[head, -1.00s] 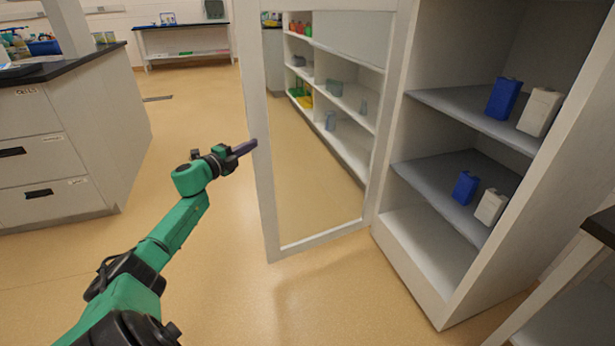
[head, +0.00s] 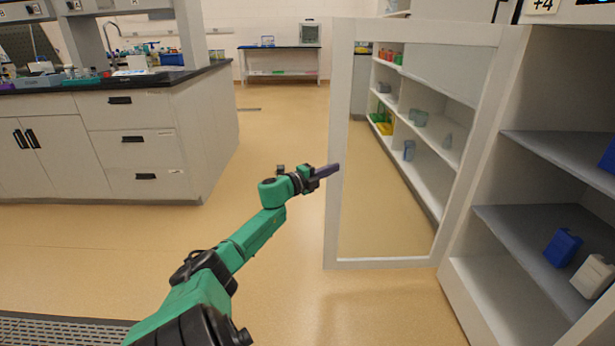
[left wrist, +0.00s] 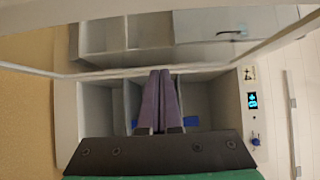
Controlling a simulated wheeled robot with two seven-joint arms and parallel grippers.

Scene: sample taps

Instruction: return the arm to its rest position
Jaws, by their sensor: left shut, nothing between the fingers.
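My left arm (head: 240,245), green with black joints, reaches forward over the floor in the head view. Its gripper (head: 328,171) is shut and empty, with its purple fingers beside the left upright of the open cabinet door's frame; I cannot tell whether they touch. In the left wrist view the two fingers (left wrist: 160,100) lie together, pointing toward the cabinet's shelves. My right gripper is not in view.
The glass-paned door (head: 337,220) stands open left of the cabinet (head: 545,235), which holds blue and white containers (head: 563,247). A lab bench with drawers (head: 140,140) is at the left. The floor (head: 240,180) between bench and door is clear.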

